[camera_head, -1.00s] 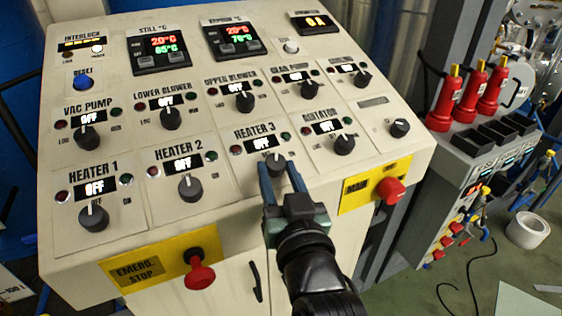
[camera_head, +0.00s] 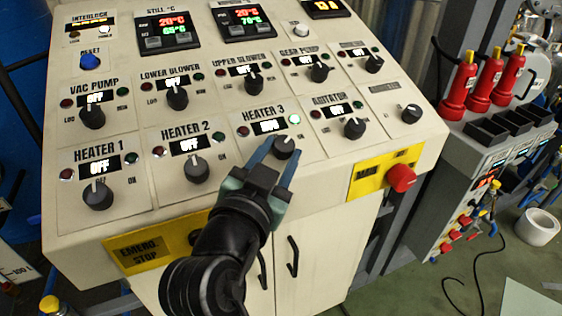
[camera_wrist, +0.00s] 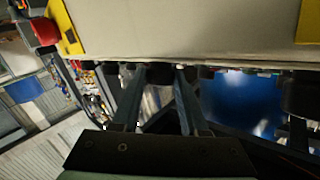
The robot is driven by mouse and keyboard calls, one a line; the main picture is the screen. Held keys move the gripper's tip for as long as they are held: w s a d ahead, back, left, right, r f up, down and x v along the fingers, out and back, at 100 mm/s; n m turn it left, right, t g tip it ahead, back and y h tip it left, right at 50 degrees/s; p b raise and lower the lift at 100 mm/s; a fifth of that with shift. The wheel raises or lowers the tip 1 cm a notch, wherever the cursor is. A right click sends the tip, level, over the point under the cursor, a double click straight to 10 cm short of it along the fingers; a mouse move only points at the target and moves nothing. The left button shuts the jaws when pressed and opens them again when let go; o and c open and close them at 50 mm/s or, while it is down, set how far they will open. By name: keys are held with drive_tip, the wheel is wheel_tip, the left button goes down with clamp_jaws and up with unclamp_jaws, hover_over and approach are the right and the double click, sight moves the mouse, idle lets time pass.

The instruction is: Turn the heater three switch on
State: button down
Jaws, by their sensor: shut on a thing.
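The heater 3 switch (camera_head: 284,146) is a dark round knob on the sloping white panel. My gripper (camera_head: 276,156) has its two blue-grey fingers closed around this knob from the front. The heater 3 display (camera_head: 270,127) is lit, but its text is too blurred to read surely; it no longer looks like OFF. The green lamp (camera_head: 295,119) right of it glows, and the red lamp (camera_head: 242,131) left of it is dim. In the wrist view, a dark knob (camera_wrist: 159,72) sits between my fingertips, seen along the panel.
The heater 2 knob (camera_head: 195,169) is to the left and the agitator knob (camera_head: 354,128) to the right. A red button (camera_head: 401,178) on a yellow plate protrudes at the panel's right front.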

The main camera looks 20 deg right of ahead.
drive_tip(key=shift+w+a+m+g+h+b, duration=0.1)
drive_tip(key=shift+m+g+h+b, duration=0.3)
drive_tip(key=shift+m+g, duration=0.15)
drive_tip(key=shift+c, duration=2.2)
unclamp_jaws()
drive_tip(key=b+v, duration=0.2)
drive_tip(key=v, duration=1.1)
drive_tip(key=shift+f, duration=0.1)
